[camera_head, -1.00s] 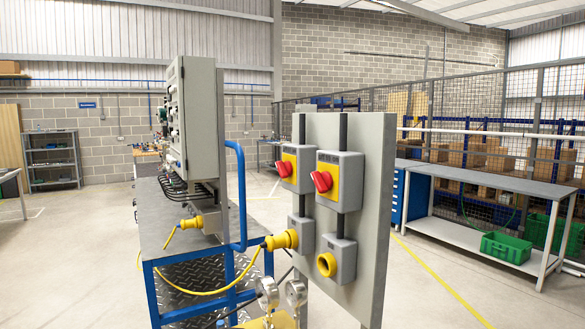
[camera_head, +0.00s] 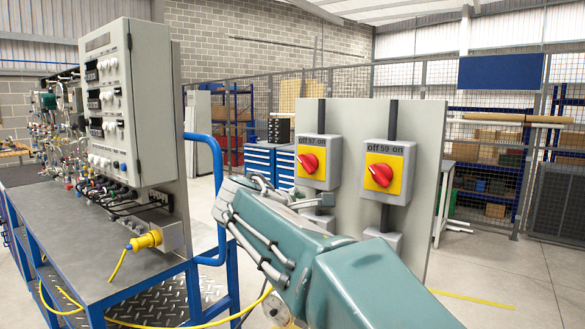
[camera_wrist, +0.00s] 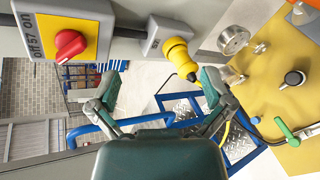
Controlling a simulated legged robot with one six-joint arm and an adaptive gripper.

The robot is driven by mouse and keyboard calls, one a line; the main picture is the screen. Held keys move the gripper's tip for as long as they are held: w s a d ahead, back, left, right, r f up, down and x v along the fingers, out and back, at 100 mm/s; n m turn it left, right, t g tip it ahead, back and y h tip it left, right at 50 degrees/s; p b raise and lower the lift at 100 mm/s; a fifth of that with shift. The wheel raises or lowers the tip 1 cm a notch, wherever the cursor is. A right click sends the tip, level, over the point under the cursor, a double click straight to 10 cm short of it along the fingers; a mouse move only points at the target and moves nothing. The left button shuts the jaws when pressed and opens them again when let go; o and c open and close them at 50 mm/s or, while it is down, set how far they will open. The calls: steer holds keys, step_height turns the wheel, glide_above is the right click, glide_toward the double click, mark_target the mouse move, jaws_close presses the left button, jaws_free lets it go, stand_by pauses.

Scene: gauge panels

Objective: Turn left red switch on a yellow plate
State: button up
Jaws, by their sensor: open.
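The left red switch (camera_head: 311,160) sits on a yellow plate (camera_head: 319,172) on a grey box marked "off 57 on". The right red switch (camera_head: 380,174), marked "off 59 on", has its own yellow plate (camera_head: 396,182). Both knobs look tilted. In the wrist view the left red switch (camera_wrist: 68,46) is at the upper left, turned sideways, beside the left finger and apart from it. My gripper (camera_wrist: 160,85) is open and empty. In the head view my arm rises in front of the panel's lower part, and the gripper itself is hard to make out.
The grey panel (camera_head: 428,145) carries both boxes. A yellow plug (camera_wrist: 178,57) on a grey socket box lies near the fingers in the wrist view. Left is a blue-framed bench (camera_head: 90,255) with a grey control cabinet (camera_head: 150,105) and a blue rail (camera_head: 218,185).

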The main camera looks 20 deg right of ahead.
mark_target(303, 167)
steer(key=w+a+r+n+t+h, duration=0.2)
steer(key=w+a+r+n+h, duration=0.15)
steer(key=w+r, duration=0.5)
steer(key=shift+h, duration=0.35)
steer(key=x, duration=0.3)
steer(key=f+x, duration=0.1)
steer(key=x, duration=0.3)
steer(key=f+x, duration=0.1)
steer(key=x, duration=0.2)
steer(key=shift+w+d, duration=0.1)
steer(key=shift+w, duration=0.05)
steer(key=shift+w+d, duration=0.25)
steer(key=shift+w, duration=0.15)
steer(key=shift+a, duration=0.3)
steer(key=shift+d, duration=0.3)
steer(key=c, duration=0.9)
